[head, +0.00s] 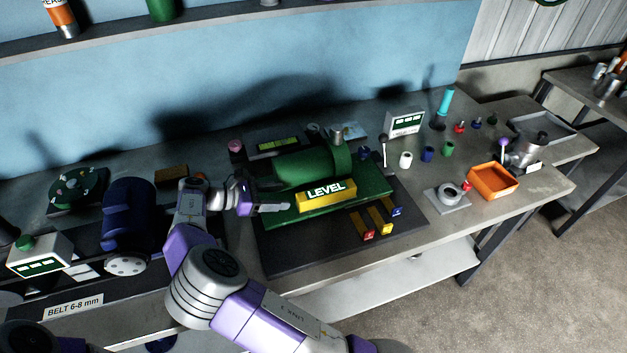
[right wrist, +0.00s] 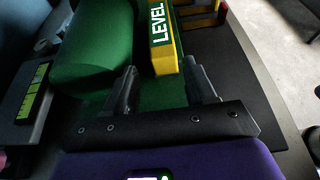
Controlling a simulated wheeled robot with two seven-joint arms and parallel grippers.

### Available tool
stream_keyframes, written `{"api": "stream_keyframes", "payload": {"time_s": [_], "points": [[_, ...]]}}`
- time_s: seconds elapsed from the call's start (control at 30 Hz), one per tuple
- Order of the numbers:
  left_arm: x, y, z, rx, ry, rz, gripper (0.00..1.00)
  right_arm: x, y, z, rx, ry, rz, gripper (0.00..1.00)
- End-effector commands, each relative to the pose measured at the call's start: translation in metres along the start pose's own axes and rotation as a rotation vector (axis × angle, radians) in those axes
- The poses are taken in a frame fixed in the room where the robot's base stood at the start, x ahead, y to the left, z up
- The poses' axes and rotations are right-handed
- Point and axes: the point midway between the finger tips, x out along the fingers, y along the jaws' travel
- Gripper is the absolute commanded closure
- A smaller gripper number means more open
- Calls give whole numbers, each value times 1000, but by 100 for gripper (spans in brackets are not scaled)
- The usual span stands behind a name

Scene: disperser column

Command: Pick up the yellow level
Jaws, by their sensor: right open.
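The yellow level (head: 327,199) is a yellow bar with a green LEVEL label, lying on a green machine base (head: 350,187) beside the green cylinder. In the right wrist view the level (right wrist: 166,66) points its near end toward my gripper. My right gripper (head: 277,198) is open at the left end of the level. In the right wrist view its two fingers (right wrist: 160,72) stand apart, one on each side of the level's near end. I cannot tell whether they touch it. My left gripper is not in view.
A dark mat (head: 290,258) lies under the green machine. Several yellow pieces with red and blue ends (head: 378,217) lie right of the level. A blue motor (head: 130,215) stands left of my right arm. An orange tray (head: 493,182) sits at the right.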

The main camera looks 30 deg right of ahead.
Motion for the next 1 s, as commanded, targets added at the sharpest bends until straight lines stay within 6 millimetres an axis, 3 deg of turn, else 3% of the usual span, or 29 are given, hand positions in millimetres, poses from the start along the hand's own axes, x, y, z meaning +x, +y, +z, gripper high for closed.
{"api": "stream_keyframes", "payload": {"time_s": [0.27, 0.6, 0.9, 1.0], "points": [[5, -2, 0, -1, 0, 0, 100, 25, -1, 0, 1, 0, -2, 45], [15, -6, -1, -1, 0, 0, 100, 71, -4, 4, 0, -1, -2, 45], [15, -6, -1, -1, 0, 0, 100, 76, -4, 5, 0, 1, 0, 45], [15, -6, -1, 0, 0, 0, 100, 76, -4, 5, 0, 1, 0, 58]]}}
